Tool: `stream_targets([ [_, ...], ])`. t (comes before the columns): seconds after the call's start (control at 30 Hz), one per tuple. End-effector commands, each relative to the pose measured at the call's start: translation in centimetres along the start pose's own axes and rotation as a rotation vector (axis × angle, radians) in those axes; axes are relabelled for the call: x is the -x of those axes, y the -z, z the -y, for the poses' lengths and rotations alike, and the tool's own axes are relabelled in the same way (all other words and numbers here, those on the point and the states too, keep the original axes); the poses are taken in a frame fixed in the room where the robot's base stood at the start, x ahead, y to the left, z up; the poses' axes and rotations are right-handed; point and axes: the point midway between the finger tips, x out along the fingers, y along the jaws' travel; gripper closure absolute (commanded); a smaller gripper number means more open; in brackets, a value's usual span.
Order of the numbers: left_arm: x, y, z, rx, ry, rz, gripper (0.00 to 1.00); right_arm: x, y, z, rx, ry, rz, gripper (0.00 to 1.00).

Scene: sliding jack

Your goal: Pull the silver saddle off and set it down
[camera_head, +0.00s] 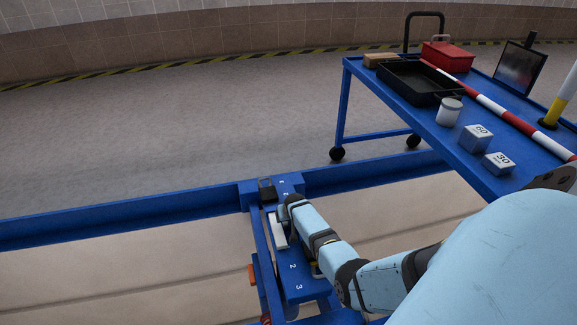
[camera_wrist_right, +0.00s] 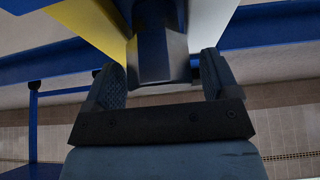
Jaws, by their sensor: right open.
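I cannot pick out the silver saddle for certain. In the wrist view a dark grey, metallic-looking block (camera_wrist_right: 162,68) stands between the fingers of my right gripper (camera_wrist_right: 160,75). The fingers are spread on either side of it, with gaps visible, so the gripper is open. In the head view the right arm comes in from the right, and its end (camera_head: 293,207) is over the blue jack beam (camera_head: 303,284). The fingertips are hidden there. A pale bar (camera_head: 277,231) lies just left of the arm's end. My left gripper is not in view.
A blue wheeled table (camera_head: 462,143) stands at upper right. It carries a black tray (camera_head: 418,82), red box (camera_head: 447,56), white can (camera_head: 448,111), grey blocks marked 60 (camera_head: 475,138) and 30 (camera_head: 498,163), and a striped pole (camera_head: 490,103). Blue rails (camera_head: 120,216) border the jack.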

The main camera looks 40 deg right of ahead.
Motion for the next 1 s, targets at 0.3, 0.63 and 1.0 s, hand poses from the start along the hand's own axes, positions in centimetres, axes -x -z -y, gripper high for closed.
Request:
stream_targets([
  [0.3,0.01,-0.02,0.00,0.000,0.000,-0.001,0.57,-0.03,-0.03,-0.02,0.000,0.000,0.000,0.67],
  [0.63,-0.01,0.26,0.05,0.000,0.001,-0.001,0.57,0.22,0.23,-0.02,-0.001,0.000,-0.002,0.73],
  [1.0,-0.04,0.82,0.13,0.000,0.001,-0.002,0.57,0.63,0.47,-0.02,-0.001,0.000,-0.002,0.73],
])
